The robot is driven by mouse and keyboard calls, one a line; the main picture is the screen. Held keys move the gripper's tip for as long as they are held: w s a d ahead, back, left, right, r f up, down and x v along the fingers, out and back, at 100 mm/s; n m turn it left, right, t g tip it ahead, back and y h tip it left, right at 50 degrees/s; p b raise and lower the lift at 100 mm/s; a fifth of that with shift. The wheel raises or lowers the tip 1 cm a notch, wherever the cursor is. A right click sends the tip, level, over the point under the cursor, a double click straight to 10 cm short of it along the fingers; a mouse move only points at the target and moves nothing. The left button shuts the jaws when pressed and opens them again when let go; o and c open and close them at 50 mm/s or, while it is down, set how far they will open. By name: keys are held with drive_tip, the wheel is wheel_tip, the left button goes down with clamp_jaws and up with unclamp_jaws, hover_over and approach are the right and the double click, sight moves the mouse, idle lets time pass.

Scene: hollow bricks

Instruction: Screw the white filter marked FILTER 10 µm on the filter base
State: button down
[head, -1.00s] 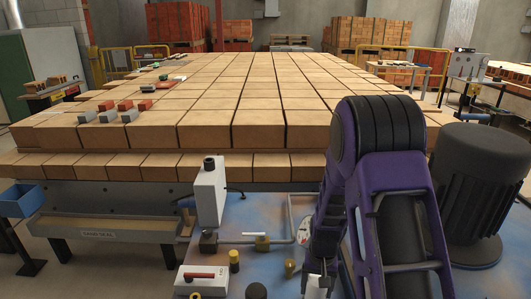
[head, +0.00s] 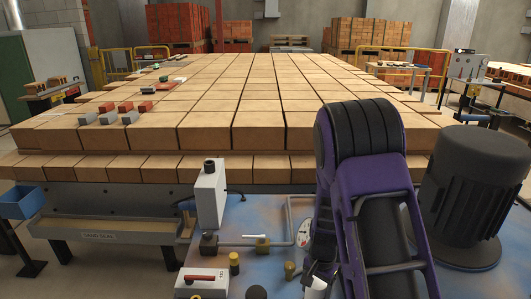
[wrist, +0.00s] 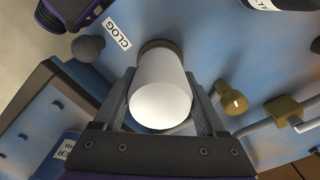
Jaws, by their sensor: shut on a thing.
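The white filter (wrist: 160,92) is a smooth white cylinder, seen nearly end-on in the wrist view. My gripper (wrist: 162,78) is shut on it, with one dark finger on each side. A brownish ring (wrist: 160,45) shows at the filter's far end, against the blue surface. It may be the filter base; I cannot tell whether the filter touches it or is threaded on. No FILTER 10 µm marking shows on the visible side. In the head view my purple arm hides most of this spot.
A CLOG label (wrist: 117,33) and a dark round knob (wrist: 88,48) lie left of the filter. A brass fitting (wrist: 232,97) and a brass valve on a pipe (wrist: 283,110) stand to its right. In the head view, a big dark motor (head: 468,195) stands right of my arm.

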drive_tip(key=shift+r+m+p, duration=0.1)
drive_tip(key=shift+m+p, duration=0.25)
drive_tip(key=shift+m, duration=1.15)
unclamp_jaws()
wheel_tip(320, 180, up, 17)
drive_tip(key=p, duration=0.3)
drive_tip(key=shift+r, duration=0.15)
